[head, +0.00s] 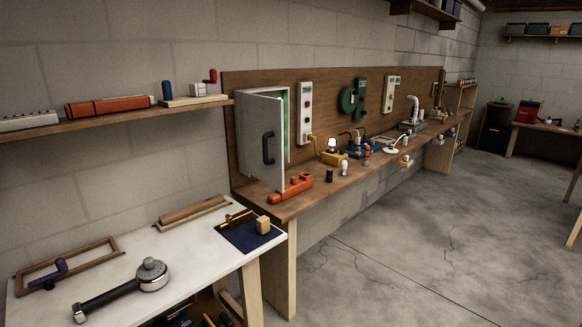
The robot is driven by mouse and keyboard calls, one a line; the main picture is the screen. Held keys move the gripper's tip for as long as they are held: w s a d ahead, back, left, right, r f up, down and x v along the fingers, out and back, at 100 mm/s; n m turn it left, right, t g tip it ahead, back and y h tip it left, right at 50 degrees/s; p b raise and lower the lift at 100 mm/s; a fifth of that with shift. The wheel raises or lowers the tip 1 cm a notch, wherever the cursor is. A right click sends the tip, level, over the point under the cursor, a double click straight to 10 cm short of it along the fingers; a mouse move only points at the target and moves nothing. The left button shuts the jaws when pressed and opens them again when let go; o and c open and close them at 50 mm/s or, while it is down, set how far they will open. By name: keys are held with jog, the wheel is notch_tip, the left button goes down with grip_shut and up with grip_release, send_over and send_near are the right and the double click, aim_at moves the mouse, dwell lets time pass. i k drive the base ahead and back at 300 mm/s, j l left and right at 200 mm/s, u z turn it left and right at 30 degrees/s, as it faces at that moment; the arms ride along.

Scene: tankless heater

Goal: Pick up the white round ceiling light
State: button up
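A small white, round, flat thing (391,150) lies on the long wooden workbench (345,192), right of its middle. It may be the ceiling light, but it is too small and far to tell for sure. A thin raised piece shows at its right side. My gripper is not in view, so its opening and its place relative to the light are hidden.
A grey metal cabinet (258,139) with its door ajar and an orange tool (291,188) stand at the bench's near end. A blue device (357,151) and a lit bulb (332,144) lie left of the white thing. The concrete floor (430,230) in front is open.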

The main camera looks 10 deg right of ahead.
aim_at(390, 150)
jog(key=i+z, duration=0.15)
jog(key=i, duration=0.3)
jog(key=i+j+z, duration=0.2)
jog(key=i, duration=0.2)
jog(key=i+z, duration=0.15)
jog(key=i, duration=0.3)
jog(key=i+l+z, duration=0.2)
jog(key=i, duration=0.25)
jog(key=i+z, duration=0.2)
jog(key=i, duration=0.3)
jog(key=i+z, duration=0.25)
jog(key=i, duration=0.2)
jog(key=i+j+z, duration=0.2)
jog(key=i, duration=0.3)
jog(key=i+j+z, duration=0.2)
jog(key=i, duration=0.25)
jog(key=i+j+z, duration=0.2)
jog(key=i, duration=0.25)
